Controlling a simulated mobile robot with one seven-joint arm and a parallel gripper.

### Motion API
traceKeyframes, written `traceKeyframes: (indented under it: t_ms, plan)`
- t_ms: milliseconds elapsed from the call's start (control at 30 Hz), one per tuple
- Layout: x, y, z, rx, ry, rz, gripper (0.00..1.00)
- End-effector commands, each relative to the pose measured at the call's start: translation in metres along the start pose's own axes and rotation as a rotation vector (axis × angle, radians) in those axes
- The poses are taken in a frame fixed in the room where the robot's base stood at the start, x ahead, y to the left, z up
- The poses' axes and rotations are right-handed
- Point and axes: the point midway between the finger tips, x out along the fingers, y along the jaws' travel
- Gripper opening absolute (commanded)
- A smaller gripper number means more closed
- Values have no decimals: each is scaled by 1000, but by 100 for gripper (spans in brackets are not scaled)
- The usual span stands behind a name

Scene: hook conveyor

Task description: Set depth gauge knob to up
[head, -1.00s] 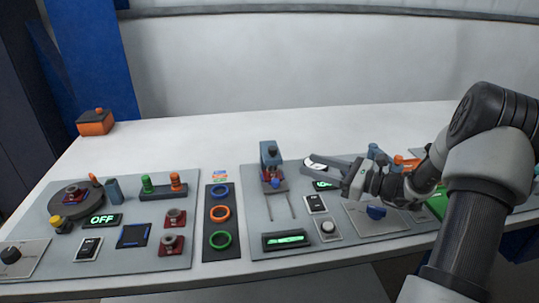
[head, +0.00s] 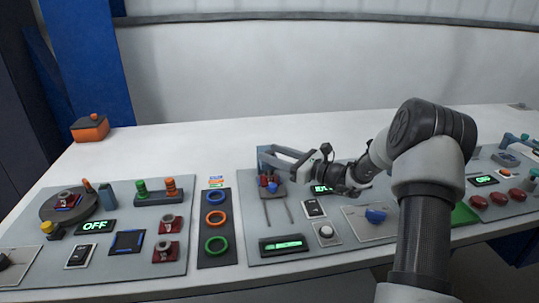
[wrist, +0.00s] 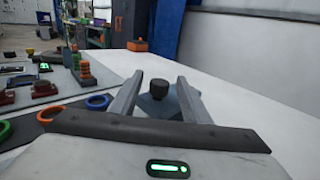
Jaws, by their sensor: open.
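A blue-grey upright block with a black round knob on top (wrist: 159,88) stands between my gripper's fingers in the wrist view; I take it for the depth gauge, though no label is readable. In the head view the block (head: 264,158) stands at the back of the middle panel, partly hidden by my gripper. My gripper (head: 282,163) is open, with its fingers around or just above the block's top. In the wrist view the fingers (wrist: 160,79) show a gap on each side of the knob. Contact cannot be told.
A red and blue slider sits below the block on two rails (head: 278,212). Coloured rings (head: 216,218) lie to the left.

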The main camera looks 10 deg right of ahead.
Motion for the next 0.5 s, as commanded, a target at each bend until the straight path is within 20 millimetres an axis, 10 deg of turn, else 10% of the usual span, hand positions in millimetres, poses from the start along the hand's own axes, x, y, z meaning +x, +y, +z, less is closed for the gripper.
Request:
traceKeyframes:
  t_ms: [500]
  plan:
    - [18, 0, 0, 1, 0, 0, 40]
